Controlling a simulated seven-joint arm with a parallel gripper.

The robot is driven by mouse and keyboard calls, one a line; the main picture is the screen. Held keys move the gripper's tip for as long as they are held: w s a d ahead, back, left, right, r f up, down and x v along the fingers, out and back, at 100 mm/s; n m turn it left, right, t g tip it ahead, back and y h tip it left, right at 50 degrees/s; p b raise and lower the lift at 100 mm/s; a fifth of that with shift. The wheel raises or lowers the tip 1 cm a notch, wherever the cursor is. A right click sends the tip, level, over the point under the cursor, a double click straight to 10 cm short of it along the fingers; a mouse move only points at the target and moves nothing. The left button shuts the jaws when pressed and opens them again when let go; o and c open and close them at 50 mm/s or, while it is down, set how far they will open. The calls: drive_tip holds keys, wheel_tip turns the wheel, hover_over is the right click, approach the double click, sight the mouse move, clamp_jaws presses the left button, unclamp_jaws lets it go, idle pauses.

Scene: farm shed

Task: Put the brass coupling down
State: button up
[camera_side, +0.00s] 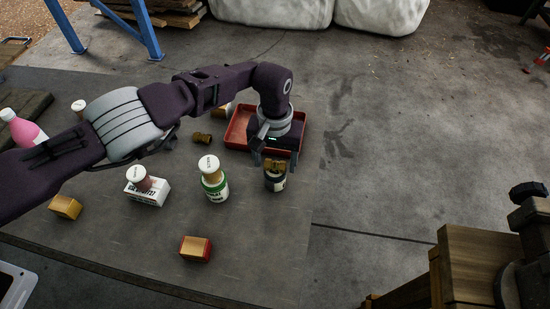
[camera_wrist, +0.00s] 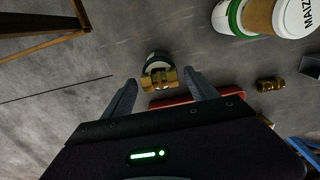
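A brass coupling (camera_side: 275,167) sits on top of a dark jar with a pale label (camera_side: 275,184) at the right side of the mat. In the wrist view the coupling (camera_wrist: 160,78) lies across the jar's top (camera_wrist: 154,59), between my fingers. My gripper (camera_side: 272,157) points down just above it. In the wrist view the fingers (camera_wrist: 162,80) stand apart, with a gap on each side of the coupling. A second brass fitting (camera_side: 202,138) lies on the mat left of the red tray; it also shows in the wrist view (camera_wrist: 270,85).
A red tray (camera_side: 238,127) is behind the jar, partly hidden by my gripper. A white-green jar with a cup-like top (camera_side: 214,186) stands left of it. A white carton (camera_side: 148,190) and a red-gold block (camera_side: 196,249) are on the dark mat (camera_side: 130,245). Bare floor lies right.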

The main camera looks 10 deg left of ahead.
sight(275, 164)
wheel_tip(275, 164, up, 12)
drive_tip(key=shift+r, duration=0.15)
idle(0.4)
